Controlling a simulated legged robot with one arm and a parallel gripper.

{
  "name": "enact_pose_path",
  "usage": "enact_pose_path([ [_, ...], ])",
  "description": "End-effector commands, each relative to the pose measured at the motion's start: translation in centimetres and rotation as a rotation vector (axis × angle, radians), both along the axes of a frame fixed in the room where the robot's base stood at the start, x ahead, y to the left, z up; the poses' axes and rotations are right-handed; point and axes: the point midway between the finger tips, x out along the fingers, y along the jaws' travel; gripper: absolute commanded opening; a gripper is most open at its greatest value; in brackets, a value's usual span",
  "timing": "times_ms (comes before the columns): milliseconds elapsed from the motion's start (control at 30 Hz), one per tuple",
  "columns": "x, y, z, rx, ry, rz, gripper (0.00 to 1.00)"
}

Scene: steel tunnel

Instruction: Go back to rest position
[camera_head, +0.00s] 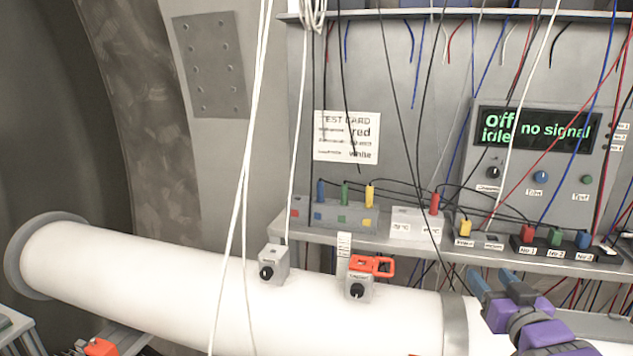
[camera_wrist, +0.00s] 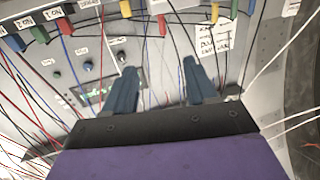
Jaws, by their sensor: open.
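My gripper (camera_head: 492,278) shows at the lower right in the head view, with blue-grey fingers and purple links behind them. It appears just above or in front of the white pipe's right end. In the wrist view, its two fingers (camera_wrist: 159,67) stand apart with a gap between them, and I see nothing held there. The wrist view looks toward the test panel, which appears upside down.
A white pipe (camera_head: 150,275) crosses the front, carrying a grey knob box (camera_head: 273,264) and a box with an orange latch (camera_head: 371,265). Behind is a shelf with coloured plugs, a display (camera_head: 533,130) reading "no signal" and a test card (camera_head: 346,137). Loose cables hang across the space.

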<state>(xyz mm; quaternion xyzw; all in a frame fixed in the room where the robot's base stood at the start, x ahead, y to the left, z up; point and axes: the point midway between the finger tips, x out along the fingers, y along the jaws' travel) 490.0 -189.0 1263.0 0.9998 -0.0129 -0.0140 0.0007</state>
Motion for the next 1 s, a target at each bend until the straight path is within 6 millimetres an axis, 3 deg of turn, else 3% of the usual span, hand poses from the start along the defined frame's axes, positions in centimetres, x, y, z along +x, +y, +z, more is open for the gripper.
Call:
enact_pose_path([
  [333, -0.4, 1.4, -3.8, -0.020, 0.210, -0.036, 0.56],
  [567, -2.1, 2.9, -7.6, -0.033, 0.430, -0.071, 0.56],
  [767, -7.0, 5.7, -12.1, -0.044, 0.746, -0.106, 0.56],
  [1000, -16.4, 10.6, -15.9, -0.024, 1.152, -0.107, 0.56],
])
